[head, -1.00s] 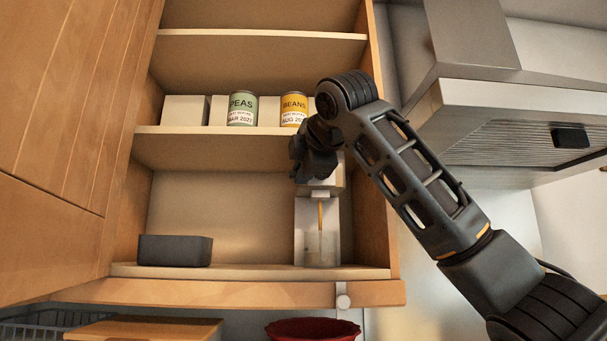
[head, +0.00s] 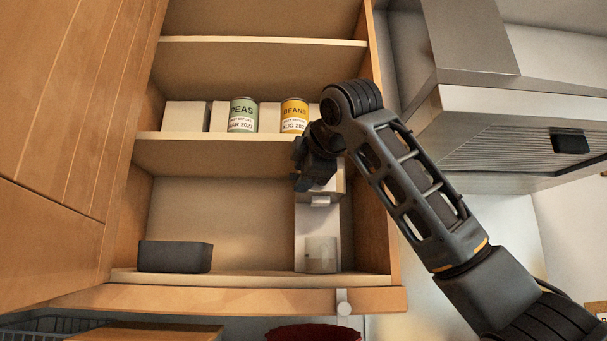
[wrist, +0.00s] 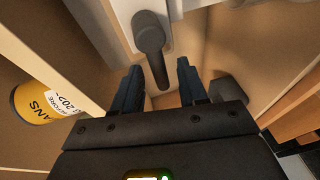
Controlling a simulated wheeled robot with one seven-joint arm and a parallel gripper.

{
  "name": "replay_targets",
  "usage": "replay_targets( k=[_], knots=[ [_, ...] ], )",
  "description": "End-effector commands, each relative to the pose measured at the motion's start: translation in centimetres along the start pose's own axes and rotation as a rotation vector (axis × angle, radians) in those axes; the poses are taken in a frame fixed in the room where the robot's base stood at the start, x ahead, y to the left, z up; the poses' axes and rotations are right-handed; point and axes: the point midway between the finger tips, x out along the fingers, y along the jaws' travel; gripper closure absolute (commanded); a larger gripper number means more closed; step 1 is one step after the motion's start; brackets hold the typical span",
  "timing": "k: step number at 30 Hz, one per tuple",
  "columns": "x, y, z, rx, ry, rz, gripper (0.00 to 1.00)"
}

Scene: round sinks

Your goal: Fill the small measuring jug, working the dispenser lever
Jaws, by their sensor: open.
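The dispenser (head: 333,212) is a pale unit with a white spout, standing at the right of the cabinet's lower compartment. The small measuring jug (head: 321,254) is see-through and stands under the spout; its fill level is too faint to tell. No stream shows at the spout. My gripper (head: 314,172) is in front of the dispenser's upper part and hides some of it. In the wrist view, my gripper (wrist: 160,78) is open. The dark dispenser lever (wrist: 150,38) hangs ahead with its lower end between the two fingers, and I see no clear contact.
A dark grey box (head: 175,257) stands at the left of the lower compartment. The shelf above holds a peas can (head: 243,114), a beans can (head: 294,115) and pale boxes. A cooker hood (head: 520,125) is at the right. A red bowl (head: 313,333) sits below.

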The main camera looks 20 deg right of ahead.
Motion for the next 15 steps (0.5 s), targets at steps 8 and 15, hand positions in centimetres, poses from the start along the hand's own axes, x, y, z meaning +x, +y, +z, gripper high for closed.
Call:
replay_targets(
  k=[8, 15],
  knots=[
    [-3.7, -0.1, 0.0, 0.000, 0.000, 0.005, 0.58],
    [-6.9, -0.1, 0.0, 0.000, 0.000, 0.003, 0.58]
  ],
)
